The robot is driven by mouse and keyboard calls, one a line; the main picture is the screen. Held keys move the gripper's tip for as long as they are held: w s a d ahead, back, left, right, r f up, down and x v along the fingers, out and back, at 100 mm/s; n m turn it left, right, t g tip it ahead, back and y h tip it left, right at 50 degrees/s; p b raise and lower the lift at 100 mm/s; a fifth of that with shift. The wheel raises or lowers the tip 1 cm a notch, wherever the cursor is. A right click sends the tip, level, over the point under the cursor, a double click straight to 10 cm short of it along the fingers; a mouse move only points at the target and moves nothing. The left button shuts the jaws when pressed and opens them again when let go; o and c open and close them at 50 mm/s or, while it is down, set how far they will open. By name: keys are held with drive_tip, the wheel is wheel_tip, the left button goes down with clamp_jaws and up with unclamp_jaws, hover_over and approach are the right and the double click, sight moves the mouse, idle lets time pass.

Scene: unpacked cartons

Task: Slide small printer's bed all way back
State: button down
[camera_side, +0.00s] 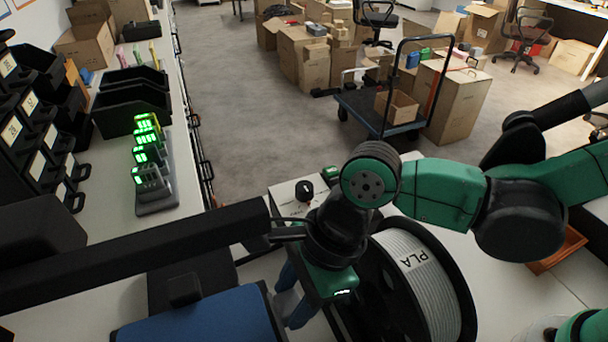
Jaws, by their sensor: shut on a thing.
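The small printer's blue bed (205,322) shows at the bottom left, partly cut off by the frame's lower edge. The printer's black beam (130,255) crosses above and behind it. My gripper (284,302) points down at the bed's right side, its blue fingers close to the bed's edge. It is shut on the bed at that side; the exact contact is small and partly hidden by the gripper body.
A large spool marked PLA (425,285) stands close to the right of my gripper. A white box with a black knob (304,190) is behind it. Charging handhelds (151,170) and black bins (130,105) stand on the left bench.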

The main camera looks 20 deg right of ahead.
drive_tip(key=shift+s, duration=0.3)
drive_tip(key=shift+c, duration=2.2)
unclamp_jaws()
drive_tip(key=shift+w, duration=0.15)
